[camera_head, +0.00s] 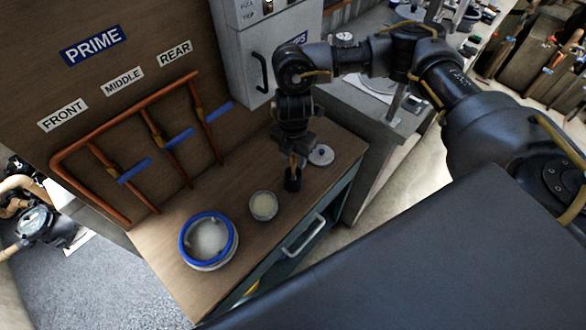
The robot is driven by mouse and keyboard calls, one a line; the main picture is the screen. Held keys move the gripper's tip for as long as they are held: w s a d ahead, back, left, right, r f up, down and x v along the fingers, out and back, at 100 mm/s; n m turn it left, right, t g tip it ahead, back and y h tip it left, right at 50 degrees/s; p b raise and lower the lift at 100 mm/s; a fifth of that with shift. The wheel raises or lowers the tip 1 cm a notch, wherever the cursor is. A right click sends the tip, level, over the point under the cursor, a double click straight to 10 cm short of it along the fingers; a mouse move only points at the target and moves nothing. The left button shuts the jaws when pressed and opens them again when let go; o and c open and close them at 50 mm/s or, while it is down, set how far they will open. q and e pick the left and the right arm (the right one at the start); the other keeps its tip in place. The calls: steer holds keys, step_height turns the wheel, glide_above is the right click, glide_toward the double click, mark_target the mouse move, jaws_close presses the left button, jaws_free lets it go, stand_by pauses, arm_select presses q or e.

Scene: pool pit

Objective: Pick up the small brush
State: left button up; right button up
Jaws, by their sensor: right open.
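My right arm reaches in from the right, and its gripper (295,157) points down over the wooden bench top. It is open. A small upright item with a tan shaft and a dark, round lower end (292,183) is right below and between the fingers. It looks like the small brush, but the gripper hides its upper part, and I cannot tell whether the dark end is bristles or a holder. Whether the fingers touch it is unclear. My left gripper is not in view.
On the bench top (160,238) stand a blue-rimmed round container (207,240), a small tub with pale contents (263,206) and a grey round lid-like piece (321,155). An orange pipe rack (120,115) with blue tags rises behind. A grey cabinet (240,60) stands at the back.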

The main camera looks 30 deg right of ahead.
steer(key=shift+f, duration=1.3)
jaws_close()
step_height(320, 180, up, 10)
steer(key=shift+r+b, duration=0.1)
steer(key=shift+b, duration=0.5)
steer(key=shift+s+a+m+b, duration=0.15)
steer(key=shift+m+b, duration=0.3)
steer(key=shift+m, duration=0.65)
steer(key=m+b, duration=0.1)
steer(key=m, duration=0.2)
steer(key=s+r+m, duration=0.1)
steer(key=m, duration=0.3)
steer(key=s+m+b, duration=0.1)
steer(key=m, duration=0.2)
steer(key=shift+s+a+r+m+b, duration=0.15)
steer(key=shift+a+m+b, duration=0.15)
steer(key=shift+a+b, duration=0.05)
